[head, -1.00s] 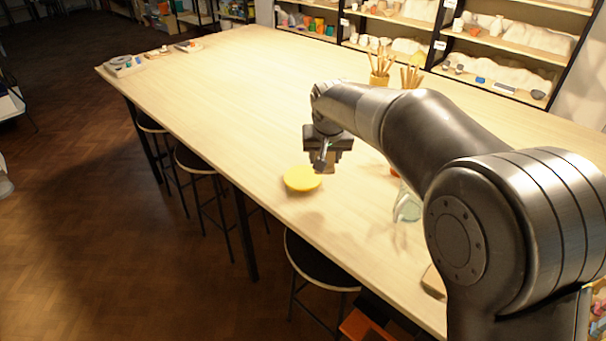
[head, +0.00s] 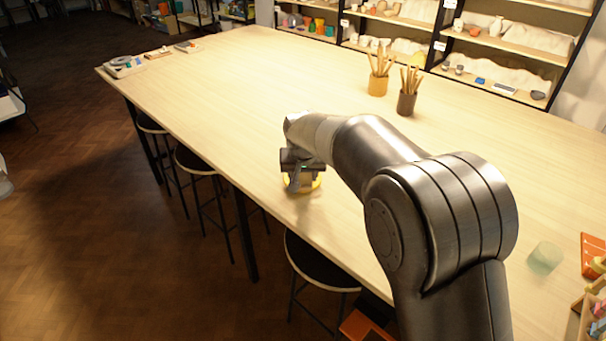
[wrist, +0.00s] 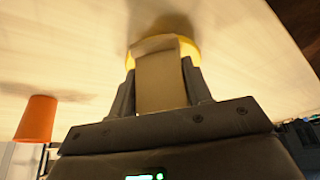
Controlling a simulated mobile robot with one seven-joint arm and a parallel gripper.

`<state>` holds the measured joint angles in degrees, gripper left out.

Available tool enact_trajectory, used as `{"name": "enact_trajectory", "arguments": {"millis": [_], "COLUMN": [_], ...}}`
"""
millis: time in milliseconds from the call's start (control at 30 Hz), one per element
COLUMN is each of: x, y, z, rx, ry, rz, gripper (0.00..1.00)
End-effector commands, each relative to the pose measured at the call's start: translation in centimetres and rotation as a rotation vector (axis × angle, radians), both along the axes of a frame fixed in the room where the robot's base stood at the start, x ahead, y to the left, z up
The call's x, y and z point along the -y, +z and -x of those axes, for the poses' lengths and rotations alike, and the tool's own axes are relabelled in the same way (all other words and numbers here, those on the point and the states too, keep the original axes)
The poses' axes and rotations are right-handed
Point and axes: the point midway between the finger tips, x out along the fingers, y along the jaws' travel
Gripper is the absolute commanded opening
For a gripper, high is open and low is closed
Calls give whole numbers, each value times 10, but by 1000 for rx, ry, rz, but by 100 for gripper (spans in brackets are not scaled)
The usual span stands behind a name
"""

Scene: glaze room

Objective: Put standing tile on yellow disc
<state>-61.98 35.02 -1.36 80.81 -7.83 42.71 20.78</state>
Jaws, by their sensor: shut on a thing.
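The standing tile (wrist: 160,82) is a pale tan slab, gripped between my two fingers in the wrist view. My gripper (head: 300,184) is shut on it and is over the yellow disc (head: 317,184) near the table's front-left edge. The disc (wrist: 187,44) also shows in the wrist view as a yellow rim behind the tile's far end. My gripper hides most of the disc in the head view. I cannot tell whether the tile touches the disc.
Two tool pots, one ochre (head: 377,86) and one dark (head: 406,103), stand farther back. A pale green cup (head: 545,258) stands at right. An orange cup (wrist: 37,118) shows in the wrist view.

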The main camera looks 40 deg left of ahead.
Motion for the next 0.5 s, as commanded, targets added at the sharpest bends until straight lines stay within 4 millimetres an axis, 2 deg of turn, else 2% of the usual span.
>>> {"name": "enact_trajectory", "arguments": {"millis": [67, 100, 367, 500], "x": [0, 0, 0, 0], "y": [-2, -3, -3, -3], "z": [0, 0, 0, 0], "rx": [-1, -1, -1, -1], "ry": [0, 0, 0, 0], "rz": [1, 1, 1, 1], "gripper": [20, 46, 67, 67]}}
